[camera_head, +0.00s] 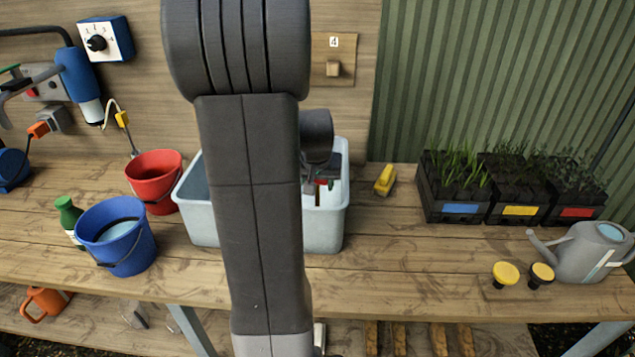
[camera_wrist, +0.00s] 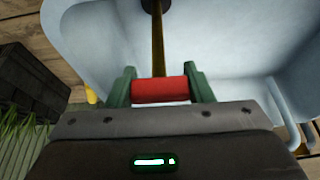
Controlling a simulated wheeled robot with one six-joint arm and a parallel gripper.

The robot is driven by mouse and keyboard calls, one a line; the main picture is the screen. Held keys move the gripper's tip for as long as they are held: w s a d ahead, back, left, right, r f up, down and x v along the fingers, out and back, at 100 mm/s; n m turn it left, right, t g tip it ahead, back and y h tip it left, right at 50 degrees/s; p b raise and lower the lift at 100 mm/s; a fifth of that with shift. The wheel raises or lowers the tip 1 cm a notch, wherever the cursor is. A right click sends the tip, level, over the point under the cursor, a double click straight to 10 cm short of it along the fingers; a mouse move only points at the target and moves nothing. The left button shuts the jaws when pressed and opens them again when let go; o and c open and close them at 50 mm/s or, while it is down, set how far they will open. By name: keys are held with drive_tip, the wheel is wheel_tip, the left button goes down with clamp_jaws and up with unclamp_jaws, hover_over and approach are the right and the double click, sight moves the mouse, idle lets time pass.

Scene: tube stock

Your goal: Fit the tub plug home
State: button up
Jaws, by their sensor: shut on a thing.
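The pale blue-grey tub (camera_head: 325,232) stands on the bench, partly hidden behind my arm. My gripper (camera_head: 320,183) is inside its right part, below the rim. In the wrist view, the green fingers of my gripper (camera_wrist: 161,86) are shut on a red crosswise handle (camera_wrist: 160,91). A brass-coloured stem (camera_wrist: 158,50) runs from the handle to a black round end (camera_wrist: 154,5), which appears to be the plug. It is cut off by the top edge, over the pale tub interior (camera_wrist: 215,40). I see no drain hole, and cannot tell whether the plug touches the tub.
A red bucket (camera_head: 154,180) and blue bucket (camera_head: 116,236) stand left of the tub. A yellow block (camera_head: 385,179) lies close to its right. Planters (camera_head: 455,207), a watering can (camera_head: 588,252) and two yellow-topped pieces (camera_head: 506,273) are further right. The bench front between is clear.

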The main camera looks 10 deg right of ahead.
drive_tip(key=shift+f+b, duration=0.35)
drive_tip(key=shift+b, duration=0.05)
idle(0.5)
idle(0.8)
drive_tip(key=o, duration=1.4)
drive_tip(key=v, duration=1.4)
drive_tip(key=shift+f, duration=0.1)
drive_tip(key=shift+f, duration=0.15)
drive_tip(key=x, duration=1.3)
drive_tip(key=shift+w+f, duration=0.2)
drive_tip(key=shift+f, duration=0.05)
drive_tip(key=shift+r, duration=0.1)
